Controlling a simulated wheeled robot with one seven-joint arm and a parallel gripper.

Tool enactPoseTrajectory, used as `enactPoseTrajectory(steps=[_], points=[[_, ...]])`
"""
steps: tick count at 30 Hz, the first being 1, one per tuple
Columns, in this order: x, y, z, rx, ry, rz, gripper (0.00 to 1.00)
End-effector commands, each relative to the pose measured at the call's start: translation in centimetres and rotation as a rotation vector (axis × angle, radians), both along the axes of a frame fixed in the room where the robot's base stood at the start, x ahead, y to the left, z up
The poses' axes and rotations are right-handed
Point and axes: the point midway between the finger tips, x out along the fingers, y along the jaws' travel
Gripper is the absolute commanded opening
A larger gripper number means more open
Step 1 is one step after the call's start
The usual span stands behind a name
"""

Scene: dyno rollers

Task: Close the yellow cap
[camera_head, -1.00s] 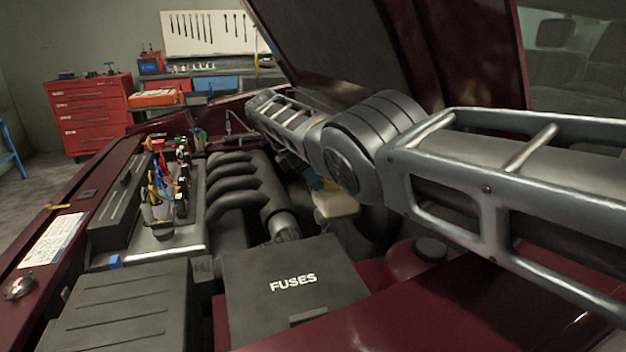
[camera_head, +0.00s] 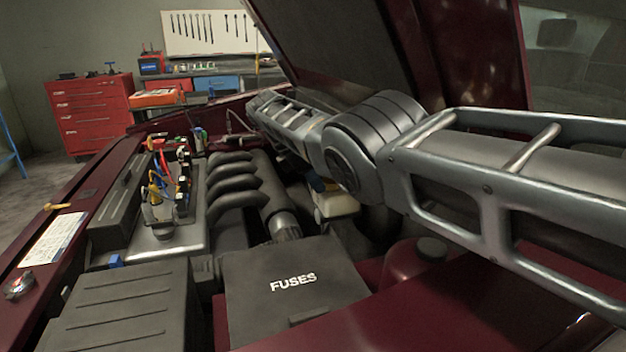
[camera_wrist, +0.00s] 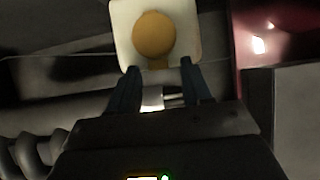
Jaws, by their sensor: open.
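In the head view the pale reservoir (camera_head: 337,204) is partly behind my arm. A bit of the blue fingers (camera_head: 318,185) shows above it, and the cap is mostly hidden there.
The engine manifold (camera_head: 240,190) lies left of the reservoir, and the fuse box (camera_head: 290,285) is in front. A dark round cap (camera_head: 432,249) sits at right. The raised hood (camera_head: 340,50) stands over my arm. Battery clutter (camera_head: 165,190) is farther left.

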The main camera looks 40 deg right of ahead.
Motion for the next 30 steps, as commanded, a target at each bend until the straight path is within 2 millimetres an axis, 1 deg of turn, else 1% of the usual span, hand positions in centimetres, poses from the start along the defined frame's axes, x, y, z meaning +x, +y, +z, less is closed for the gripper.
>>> enactPoseTrajectory(steps=[4, 12, 15, 21, 30], points=[[0.3, 0.6, 1.2, -0.001, -0.002, 0.002, 0.49], [0.9, 2.7, 4.9, 0.000, -0.002, 0.001, 0.49], [1.0, 3.3, 5.8, 0.000, 0.000, 0.000, 0.49], [1.1, 3.7, 6.7, 0.000, 0.001, -0.001, 0.49], [1.1, 3.7, 6.7, 0.000, 0.001, -0.001, 0.49]])
